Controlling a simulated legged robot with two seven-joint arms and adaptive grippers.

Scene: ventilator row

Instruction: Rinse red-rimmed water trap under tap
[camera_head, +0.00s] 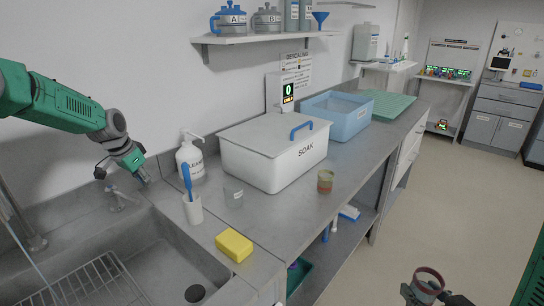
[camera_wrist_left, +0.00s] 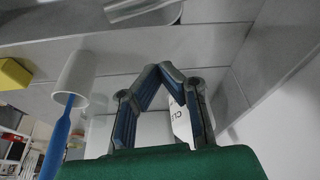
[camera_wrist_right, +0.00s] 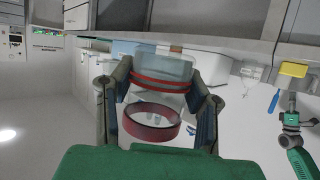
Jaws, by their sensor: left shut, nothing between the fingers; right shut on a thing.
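The red-rimmed water trap (camera_head: 429,280) is a clear cup with a dark red rim, at the bottom right of the head view. My right gripper (camera_head: 424,292) is shut on it, away from the counter over the floor side. In the right wrist view the trap (camera_wrist_right: 151,121) sits between the fingers (camera_wrist_right: 160,105), with red bands showing. My left gripper (camera_head: 143,177) is shut and empty, above the tap lever (camera_head: 120,198) behind the sink. Its fingertips meet in the left wrist view (camera_wrist_left: 154,72). A thin pale line, seemingly running water (camera_head: 32,262), falls into the sink (camera_head: 160,250).
The counter holds a yellow sponge (camera_head: 234,245), brush cup (camera_head: 193,209), clear cup (camera_head: 233,192), soap bottle (camera_head: 190,158), white SOAK box (camera_head: 262,165), blue bin (camera_head: 345,125) and a small jar with a reddish band (camera_head: 325,182). A rack (camera_head: 85,285) lies in the sink. The floor (camera_head: 420,200) is open.

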